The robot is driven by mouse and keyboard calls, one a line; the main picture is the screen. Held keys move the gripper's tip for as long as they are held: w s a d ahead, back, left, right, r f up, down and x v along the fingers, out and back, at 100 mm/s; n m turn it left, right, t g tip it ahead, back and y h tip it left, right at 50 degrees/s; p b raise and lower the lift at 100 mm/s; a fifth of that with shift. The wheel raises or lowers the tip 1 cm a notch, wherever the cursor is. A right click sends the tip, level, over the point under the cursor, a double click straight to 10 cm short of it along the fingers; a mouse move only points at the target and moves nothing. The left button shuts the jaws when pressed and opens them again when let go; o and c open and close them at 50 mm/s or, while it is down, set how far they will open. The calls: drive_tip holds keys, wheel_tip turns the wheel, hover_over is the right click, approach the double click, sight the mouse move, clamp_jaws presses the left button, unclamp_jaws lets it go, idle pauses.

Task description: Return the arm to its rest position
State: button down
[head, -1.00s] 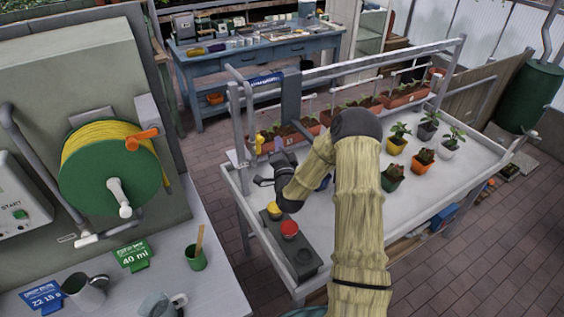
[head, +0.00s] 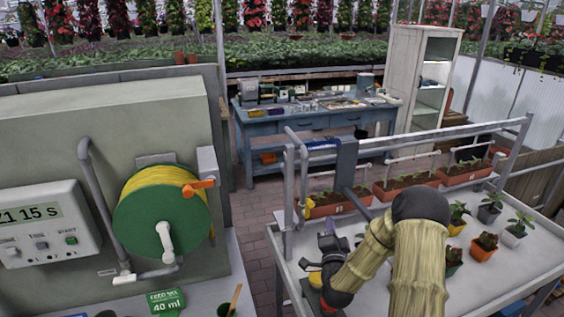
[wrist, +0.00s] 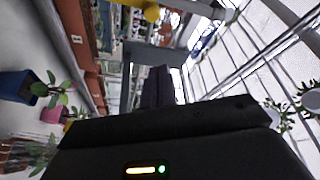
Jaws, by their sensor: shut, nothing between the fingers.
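My arm, in pale ribbed sleeves with black joints, reaches over the grey plant table (head: 385,290) in the head view. My black gripper (head: 328,236) is at its far end, above the table's left part, near the grey upright and rail. Its fingers are small and partly lost against the background there. In the wrist view the closed fingers (wrist: 158,86) point away above the dark gripper body, with nothing held between them.
A grey rail frame (head: 437,142) and planter boxes (head: 405,187) stand along the table's back. Several potted seedlings (head: 485,247) stand right of my arm. A green hose reel (head: 150,225) is on the left. A blue workbench (head: 310,122) stands behind, beyond open brick floor.

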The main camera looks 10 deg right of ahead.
drive_tip(key=s+a+f+n+g+y, duration=0.1)
drive_tip(key=s+a+n+g+y, duration=0.4)
drive_tip(key=a+n+g, duration=0.4)
drive_tip(key=s+r+n+g, duration=0.1)
drive_tip(key=s+n+g, duration=0.2)
drive_tip(key=s, duration=0.8)
drive_tip(key=s+r+n+g+h, duration=0.1)
drive_tip(key=s+g, duration=0.4)
drive_tip(key=s, duration=0.6)
drive_tip(key=shift+s+a+r+n, duration=0.2)
drive_tip(key=shift+s+r+n, duration=0.15)
drive_tip(key=shift+n, duration=0.55)
